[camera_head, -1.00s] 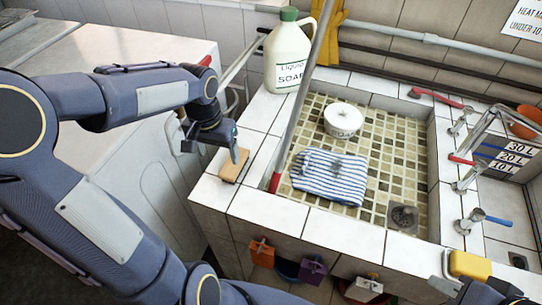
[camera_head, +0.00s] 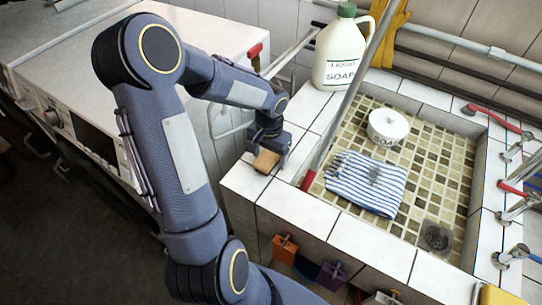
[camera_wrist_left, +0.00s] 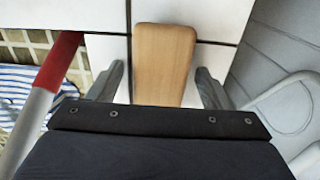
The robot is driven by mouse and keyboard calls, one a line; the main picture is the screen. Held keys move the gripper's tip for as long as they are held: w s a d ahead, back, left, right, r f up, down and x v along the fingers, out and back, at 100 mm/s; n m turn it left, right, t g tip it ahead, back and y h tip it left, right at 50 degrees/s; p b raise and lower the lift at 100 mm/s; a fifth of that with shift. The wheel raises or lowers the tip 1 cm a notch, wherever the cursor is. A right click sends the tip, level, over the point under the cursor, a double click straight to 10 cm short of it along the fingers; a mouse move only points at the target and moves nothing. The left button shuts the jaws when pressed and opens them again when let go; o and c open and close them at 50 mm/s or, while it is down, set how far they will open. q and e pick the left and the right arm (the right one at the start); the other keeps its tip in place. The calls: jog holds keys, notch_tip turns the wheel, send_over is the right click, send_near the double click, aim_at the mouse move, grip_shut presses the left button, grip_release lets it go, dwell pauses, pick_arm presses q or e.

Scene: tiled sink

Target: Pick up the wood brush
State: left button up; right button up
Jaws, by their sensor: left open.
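The wood brush (camera_head: 265,161) shows as a flat tan wooden block with rounded corners on the white tiled rim (camera_head: 297,201) at the sink's left side. My left gripper (camera_head: 268,148) is open over it and covers its far end in the head view. In the left wrist view, the brush (camera_wrist_left: 163,60) lies between the two spread fingers, with a gap on each side. Its near end is hidden behind the gripper body. My right gripper cannot be made out clearly; a grey sliver at the bottom right may be part of it.
A red-and-grey pole (camera_head: 345,110) leans just right of the brush. A soap jug (camera_head: 343,50) stands on the rim behind. A yellow block (camera_head: 502,295) shows at bottom right.

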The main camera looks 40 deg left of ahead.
pick_arm(q)
jog(key=c, duration=1.1)
jog(key=shift+r, duration=0.1)
jog(key=shift+r, duration=0.5)
jog(key=s+r, duration=0.1)
jog(key=r, duration=0.1)
jog(key=s+d+r, duration=0.1)
jog(key=r, duration=0.1)
jog(key=s+d+r, duration=0.1)
jog(key=r, duration=0.2)
jog(key=shift+s+d, duration=0.15)
jog(key=shift+d, duration=0.1)
jog(key=s+d+r, duration=0.1)
jog(key=s+d, duration=0.1)
jog(key=s+d+r, duration=0.2)
jog(key=s, duration=0.1)
jog(key=s+d+r+b, duration=0.1)
jog(key=s+d+r, duration=0.1)
jog(key=s, duration=0.1)
